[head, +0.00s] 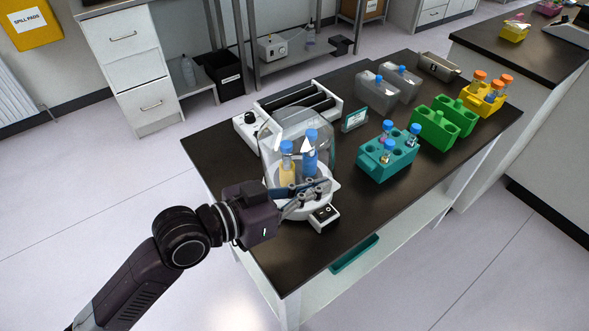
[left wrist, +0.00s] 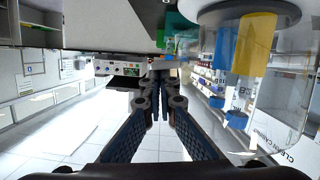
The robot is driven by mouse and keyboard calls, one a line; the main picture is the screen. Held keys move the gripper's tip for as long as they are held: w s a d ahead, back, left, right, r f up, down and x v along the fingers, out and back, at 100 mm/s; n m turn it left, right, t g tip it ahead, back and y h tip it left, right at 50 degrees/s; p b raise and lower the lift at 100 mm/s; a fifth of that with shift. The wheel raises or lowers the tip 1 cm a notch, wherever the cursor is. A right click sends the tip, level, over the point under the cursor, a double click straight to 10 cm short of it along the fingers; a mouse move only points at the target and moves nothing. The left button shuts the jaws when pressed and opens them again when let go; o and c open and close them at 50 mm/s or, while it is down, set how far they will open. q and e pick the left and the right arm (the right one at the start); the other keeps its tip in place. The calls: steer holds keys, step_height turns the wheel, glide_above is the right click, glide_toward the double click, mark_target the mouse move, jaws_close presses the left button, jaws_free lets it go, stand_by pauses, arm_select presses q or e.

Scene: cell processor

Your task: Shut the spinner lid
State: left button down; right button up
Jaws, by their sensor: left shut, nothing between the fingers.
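The spinner has a round white base (head: 322,212) with a small dark control panel at its front, near the table's front edge. A blue holder (head: 310,163) and a yellow holder (head: 287,174) with blue-capped tubes stand on it; both also show in the left wrist view, upper right. The clear lid (head: 324,141) rises behind and around the tubes; its exact angle is hard to tell. My left gripper (head: 325,186) is shut and empty, at the front of the spinner, overlapping its base in the head view. Whether it touches is unclear. My right gripper is out of view.
A white roller device (head: 250,124) stands behind the spinner. A teal tube rack (head: 388,157), green racks (head: 437,134), a yellow rack (head: 485,105) and clear grey containers (head: 377,95) stand to the right. The dark tabletop (head: 330,255) is clear in front.

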arm_select(q)
steer(key=shift+s+d+f, duration=0.1)
steer(key=shift+d+f, duration=0.05)
steer(key=shift+f, duration=0.5)
steer(key=shift+s+d+f+b, duration=0.15)
steer(key=shift+f+b, duration=0.15)
steer(key=shift+f, duration=0.85)
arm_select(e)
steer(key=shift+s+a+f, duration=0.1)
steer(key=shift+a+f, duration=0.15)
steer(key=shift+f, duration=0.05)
arm_select(q)
steer(key=shift+f, duration=0.15)
